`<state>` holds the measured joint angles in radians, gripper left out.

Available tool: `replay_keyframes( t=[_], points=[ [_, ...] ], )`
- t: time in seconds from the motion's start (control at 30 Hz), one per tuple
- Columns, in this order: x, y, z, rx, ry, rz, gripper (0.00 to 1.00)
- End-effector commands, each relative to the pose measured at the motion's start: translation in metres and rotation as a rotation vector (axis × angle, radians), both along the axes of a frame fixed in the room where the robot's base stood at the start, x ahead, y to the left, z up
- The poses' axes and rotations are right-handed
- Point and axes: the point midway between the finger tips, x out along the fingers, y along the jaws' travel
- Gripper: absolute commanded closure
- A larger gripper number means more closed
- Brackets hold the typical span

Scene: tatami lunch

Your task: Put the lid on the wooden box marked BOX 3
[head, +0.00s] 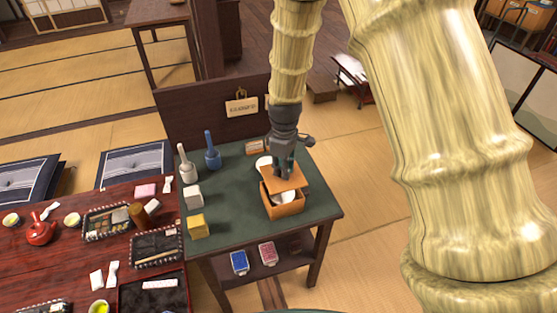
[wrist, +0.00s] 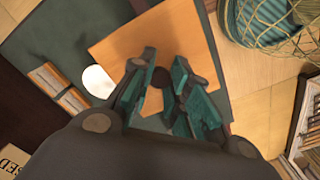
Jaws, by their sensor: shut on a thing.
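The open wooden box (head: 283,211) stands near the right front of the green-topped table, with something white inside it. No marking on it is readable from here. The flat, square, light-wood lid (head: 292,184) is over the back part of the box, leaving its front opening showing. I cannot tell whether lid and rim touch. My gripper (head: 284,174) is above the box and shut on the lid's dark knob. In the wrist view my gripper (wrist: 160,84) has its teal fingers on both sides of that knob, and the lid (wrist: 140,42) spreads out beyond them.
A white round thing (head: 263,162) lies behind the box, near a small wooden block (head: 255,147). A grey mallet-like tool (head: 188,168), a blue one (head: 212,155), a white block (head: 193,196) and a yellow block (head: 197,225) stand at the left. The green tabletop (head: 232,205) between is clear.

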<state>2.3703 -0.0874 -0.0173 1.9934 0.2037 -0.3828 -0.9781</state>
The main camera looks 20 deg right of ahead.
Motion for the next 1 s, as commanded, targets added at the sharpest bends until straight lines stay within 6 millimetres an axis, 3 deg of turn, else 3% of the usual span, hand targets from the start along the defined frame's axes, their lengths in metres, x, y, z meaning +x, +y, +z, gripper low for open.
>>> replay_keyframes(
  t=[0.27,0.63,1.0],
  points=[
    [0.002,0.008,-0.012,0.000,0.000,0.012,1.00],
    [0.001,0.006,-0.039,-0.001,0.000,0.009,1.00],
    [0.001,0.005,-0.053,0.000,0.000,0.006,1.00]
  ],
)
